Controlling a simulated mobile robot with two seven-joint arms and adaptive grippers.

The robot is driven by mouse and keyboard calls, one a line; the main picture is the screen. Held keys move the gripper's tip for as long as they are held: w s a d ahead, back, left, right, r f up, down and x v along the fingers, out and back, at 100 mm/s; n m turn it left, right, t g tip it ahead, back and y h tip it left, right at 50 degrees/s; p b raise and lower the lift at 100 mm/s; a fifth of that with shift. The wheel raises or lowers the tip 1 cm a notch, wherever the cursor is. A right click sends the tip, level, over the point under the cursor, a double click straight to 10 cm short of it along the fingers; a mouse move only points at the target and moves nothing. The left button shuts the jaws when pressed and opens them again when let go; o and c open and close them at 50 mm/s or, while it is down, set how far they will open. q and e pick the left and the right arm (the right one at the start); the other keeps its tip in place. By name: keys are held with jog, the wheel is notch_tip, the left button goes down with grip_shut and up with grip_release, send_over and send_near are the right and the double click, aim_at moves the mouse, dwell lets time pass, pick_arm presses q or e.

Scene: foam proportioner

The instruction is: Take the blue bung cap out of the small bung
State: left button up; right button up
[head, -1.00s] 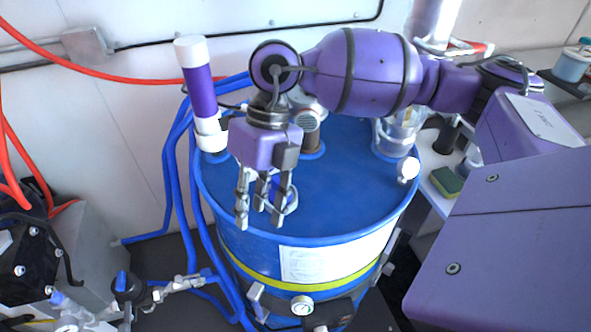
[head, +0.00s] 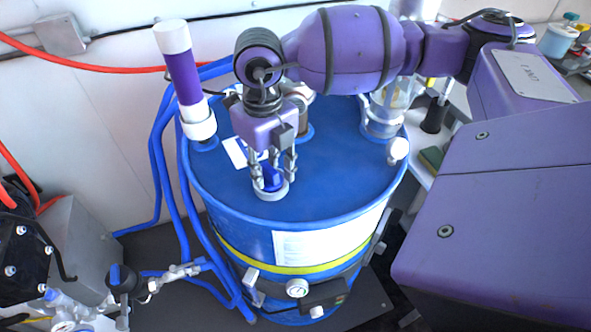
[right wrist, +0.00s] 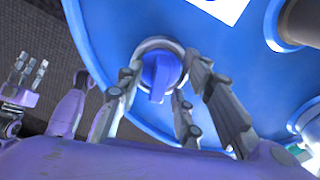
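The blue bung cap (head: 273,178) sits in the small bung (head: 270,195), a pale ring on top of the blue drum near its front edge. In the right wrist view the cap (right wrist: 160,75), with a raised grip bar, sits inside the ring (right wrist: 152,43). My right gripper (head: 272,175) points down over the cap. Its fingers are spread on both sides of it, with gaps between fingers and cap. My left gripper (right wrist: 25,75) shows at the left edge of the right wrist view, empty, fingers apart; it is out of the head view.
The blue drum (head: 330,190) carries a purple and white cylinder (head: 184,80) at its back left and a clear fitting (head: 385,115) at its back right. Blue hoses (head: 165,180) run down its left side. A white label lies behind my right gripper.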

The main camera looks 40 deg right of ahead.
jog(key=shift+c, duration=0.2)
grip_shut()
jog(key=shift+r, duration=0.2)
